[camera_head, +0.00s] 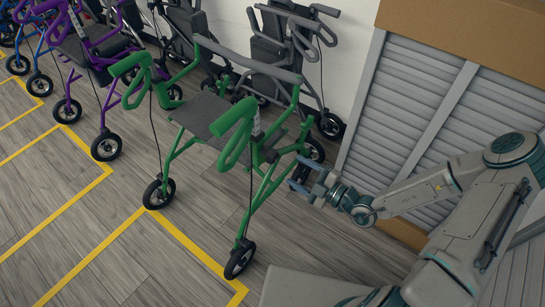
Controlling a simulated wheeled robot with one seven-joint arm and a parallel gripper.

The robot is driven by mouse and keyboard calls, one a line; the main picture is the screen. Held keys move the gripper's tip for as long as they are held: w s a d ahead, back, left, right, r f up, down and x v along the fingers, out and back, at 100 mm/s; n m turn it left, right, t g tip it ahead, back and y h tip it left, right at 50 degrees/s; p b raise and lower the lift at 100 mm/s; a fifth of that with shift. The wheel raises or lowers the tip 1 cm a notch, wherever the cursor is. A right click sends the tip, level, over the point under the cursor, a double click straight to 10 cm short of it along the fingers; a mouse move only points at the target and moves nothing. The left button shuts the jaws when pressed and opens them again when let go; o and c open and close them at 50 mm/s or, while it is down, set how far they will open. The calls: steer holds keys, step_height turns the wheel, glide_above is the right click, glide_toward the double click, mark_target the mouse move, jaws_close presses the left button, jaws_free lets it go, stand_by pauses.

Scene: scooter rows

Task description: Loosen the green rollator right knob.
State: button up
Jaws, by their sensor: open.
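The green rollator (266,188) stands upright near the middle of the view, with a dark seat (208,116) and green handles. On its right side, below the right handle (237,132), there are small dark fittings (270,154) on the frame. The right knob is too small to tell apart from them. My gripper (297,173) is open, with its bluish fingers pointing left toward the rollator's right side. It looks close to the right frame tubes. I cannot tell whether it touches them, and nothing shows between the fingers.
A purple rollator (95,47) and blue ones stand in a row at left. Dark grey rollators (275,54) stand behind by the white wall. Grey slatted shutters (410,100) are at right. Yellow lines (190,247) mark the wood floor, which is clear in front.

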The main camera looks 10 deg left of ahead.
mark_target(275, 158)
steer(key=b+x, duration=0.1)
steer(key=x, duration=0.9)
steer(key=shift+a, duration=0.2)
steer(key=c, duration=1)
